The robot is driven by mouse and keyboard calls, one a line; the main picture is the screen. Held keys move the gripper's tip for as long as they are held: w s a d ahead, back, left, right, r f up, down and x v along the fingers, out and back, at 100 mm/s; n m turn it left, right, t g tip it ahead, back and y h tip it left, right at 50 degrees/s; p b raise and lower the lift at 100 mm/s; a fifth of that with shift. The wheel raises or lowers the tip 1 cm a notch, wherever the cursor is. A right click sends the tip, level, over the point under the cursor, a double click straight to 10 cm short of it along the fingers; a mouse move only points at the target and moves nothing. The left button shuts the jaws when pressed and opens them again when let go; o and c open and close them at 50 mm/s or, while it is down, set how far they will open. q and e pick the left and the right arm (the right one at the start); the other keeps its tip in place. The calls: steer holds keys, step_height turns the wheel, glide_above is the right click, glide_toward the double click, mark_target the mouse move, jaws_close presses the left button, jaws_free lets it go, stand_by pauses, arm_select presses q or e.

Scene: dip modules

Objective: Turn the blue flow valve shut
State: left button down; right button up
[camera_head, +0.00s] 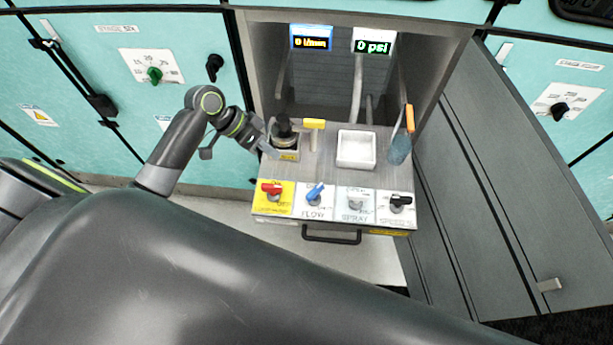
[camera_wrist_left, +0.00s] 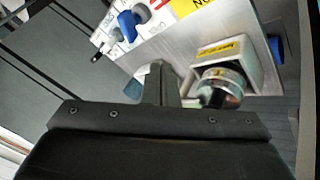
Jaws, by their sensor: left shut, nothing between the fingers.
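The blue flow valve handle (camera_head: 315,192) sits on the white FLOW plate at the front of the tray. Its handle lies at a slant, rising to the right. In the left wrist view the blue handle (camera_wrist_left: 128,24) is at the top, beyond my fingers and apart from them. My left gripper (camera_head: 269,149) is at the tray's left side, beside a small holder with a black-topped part, behind and left of the valve. In the wrist view its fingers (camera_wrist_left: 160,80) are together and empty. Whether they touch the holder I cannot tell. My right gripper is not in view.
A red valve (camera_head: 271,188) sits left of the blue one; SPRAY (camera_head: 356,201) and black SPEED (camera_head: 399,202) knobs sit right. Behind are a white basin (camera_head: 356,149) and an orange-handled tool (camera_head: 402,140). Displays (camera_head: 312,38) read zero. A grey door (camera_head: 490,180) stands right.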

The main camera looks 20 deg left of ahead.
mark_target(315, 195)
arm_select(q)
steer(key=p+x, duration=0.1)
steer(key=x, duration=0.9)
steer(key=shift+d, duration=0.25)
steer(key=shift+s+d+r+p, duration=0.1)
steer(key=shift+s+d+p, duration=0.2)
steer(key=shift+d, duration=0.2)
steer(key=shift+s+d+p, duration=0.2)
steer(key=shift+s+d, duration=0.05)
steer(key=shift+d, duration=0.3)
steer(key=shift+s+d, duration=0.25)
steer(key=shift+d, duration=0.2)
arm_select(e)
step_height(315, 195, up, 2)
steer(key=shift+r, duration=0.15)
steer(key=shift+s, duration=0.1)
